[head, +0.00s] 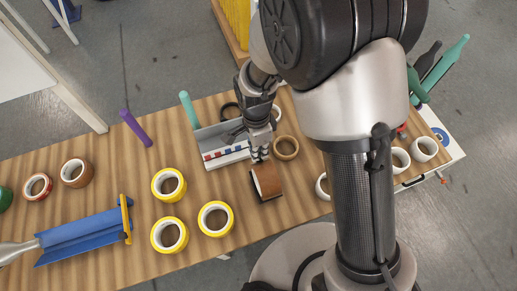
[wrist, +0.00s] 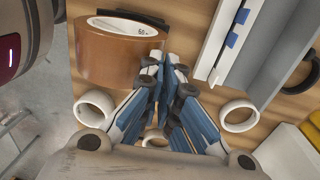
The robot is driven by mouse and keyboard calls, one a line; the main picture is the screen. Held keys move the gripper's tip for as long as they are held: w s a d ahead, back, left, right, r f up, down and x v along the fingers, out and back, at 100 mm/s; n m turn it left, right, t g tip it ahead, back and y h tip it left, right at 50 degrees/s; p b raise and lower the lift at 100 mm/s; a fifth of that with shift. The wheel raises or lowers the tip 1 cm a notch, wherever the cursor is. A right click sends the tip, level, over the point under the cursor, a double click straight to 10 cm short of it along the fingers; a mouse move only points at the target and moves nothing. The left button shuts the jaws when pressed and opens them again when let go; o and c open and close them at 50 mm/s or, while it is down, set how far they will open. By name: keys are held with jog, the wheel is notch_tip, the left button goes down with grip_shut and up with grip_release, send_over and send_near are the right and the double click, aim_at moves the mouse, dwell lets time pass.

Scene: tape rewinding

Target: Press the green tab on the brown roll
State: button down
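The brown roll (head: 268,180) lies on the wooden table, just below my gripper in the head view. In the wrist view the brown roll (wrist: 104,56) is large at the upper left, with a pale printed face and a dark piece behind it. I cannot make out a green tab on it in either view. My gripper (head: 260,157) points down at the roll's upper edge. In the wrist view its blue-grey fingers (wrist: 171,62) come together at the tips, right beside the roll, with nothing seen between them. I cannot tell whether they touch the roll.
A grey tray (head: 222,148) with blue and red marks stands behind the gripper. Another brown roll (head: 286,148) lies at its right. Several yellow rolls (head: 168,185) lie to the left, near a blue dispenser (head: 85,236). White rolls (head: 424,149) lie at the right.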

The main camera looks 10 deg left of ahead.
jog(key=shift+s+d, duration=0.1)
jog(key=shift+s, duration=0.05)
jog(key=c, duration=1.7)
grip_release()
jog(key=r, duration=0.8)
jog(key=w+r, duration=0.1)
jog(key=r, duration=0.3)
jog(key=shift+w+a, duration=0.1)
jog(key=shift+a, duration=0.25)
